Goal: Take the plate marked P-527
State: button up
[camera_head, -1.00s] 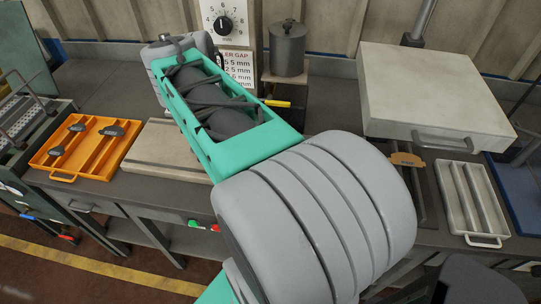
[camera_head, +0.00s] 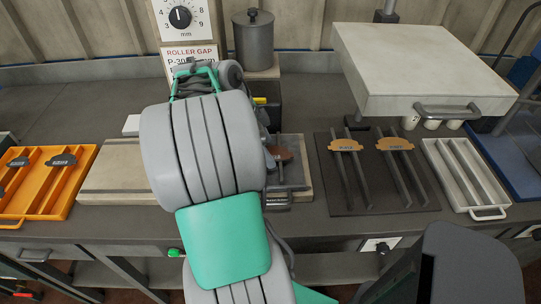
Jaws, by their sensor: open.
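Dark plates with small labels lie in the orange tray at the left, one at its right side (camera_head: 62,160) and one further left (camera_head: 18,162). Two ochre plates with dark labels lie across bars on a dark rack, the left one (camera_head: 345,145) and the right one (camera_head: 395,144). A brown piece (camera_head: 281,153) shows on a grey fixture right of my arm. The labels are too small to read, so I cannot tell which plate is P-527. My gripper cannot be made out; my own arm covers the middle.
The orange tray (camera_head: 78,180) stands left of a pale board (camera_head: 108,175). A white slotted tray (camera_head: 475,185) is at the right. A pale block with a handle (camera_head: 420,65) overhangs the back right. A grey canister (camera_head: 253,40) stands behind. Bare bench (camera_head: 70,110) shows at the back left.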

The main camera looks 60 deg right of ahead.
jog(key=shift+r, duration=0.1)
grip_shut()
dwell(0.8)
